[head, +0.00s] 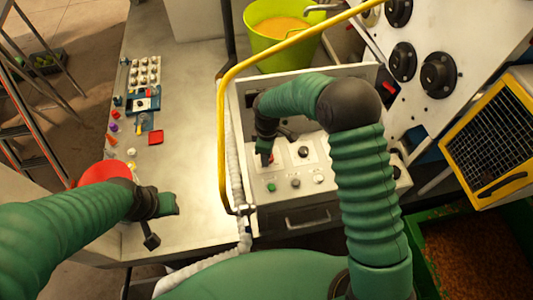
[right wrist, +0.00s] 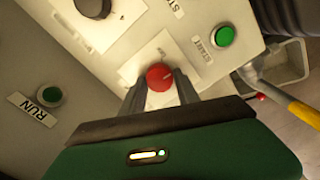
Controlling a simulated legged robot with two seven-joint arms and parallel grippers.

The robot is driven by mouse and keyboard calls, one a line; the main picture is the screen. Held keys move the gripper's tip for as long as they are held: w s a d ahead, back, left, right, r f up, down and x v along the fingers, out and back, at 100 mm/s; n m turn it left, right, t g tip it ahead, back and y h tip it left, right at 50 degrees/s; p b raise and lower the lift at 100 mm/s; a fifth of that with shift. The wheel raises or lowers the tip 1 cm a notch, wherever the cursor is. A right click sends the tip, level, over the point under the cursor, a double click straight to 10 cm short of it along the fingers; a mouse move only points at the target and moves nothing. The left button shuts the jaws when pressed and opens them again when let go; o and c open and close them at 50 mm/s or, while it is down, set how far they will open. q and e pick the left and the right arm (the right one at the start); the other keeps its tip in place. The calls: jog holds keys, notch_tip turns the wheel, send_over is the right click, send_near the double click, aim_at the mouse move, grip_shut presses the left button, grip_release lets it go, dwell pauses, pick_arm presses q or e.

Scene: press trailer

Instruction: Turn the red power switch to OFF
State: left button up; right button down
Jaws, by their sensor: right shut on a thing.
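The red power switch (right wrist: 160,76) is a round red knob on a pale plate of the control panel. A light mark on its face points toward the upper right in the right wrist view. My right gripper (right wrist: 160,92) is shut on it, one finger on each side. In the head view the red switch (head: 270,158) is partly hidden by my right gripper (head: 265,157). The switch's ON and OFF lettering is not readable. My left gripper (head: 162,222) hangs over the left worktop, away from the panel; its fingers do not show clearly.
A green button (right wrist: 225,36) sits beside a START label, and another green button (right wrist: 50,96) beside RUN. A black knob (right wrist: 92,8) is close by. A yellow rail (head: 222,130) runs left of the control box. Small coloured parts lie on the worktop (head: 185,110).

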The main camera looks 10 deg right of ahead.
jog(key=n, duration=0.4)
jog(key=shift+d+r+n, duration=0.1)
jog(key=shift+n, duration=0.2)
jog(key=n+p, duration=0.1)
jog(key=n, duration=0.3)
jog(key=shift+w+r+n, duration=0.1)
jog(key=shift+n, duration=0.3)
jog(key=c, duration=1.1)
grip_release()
jog(key=shift+o, duration=1)
jog(key=shift+d, duration=0.1)
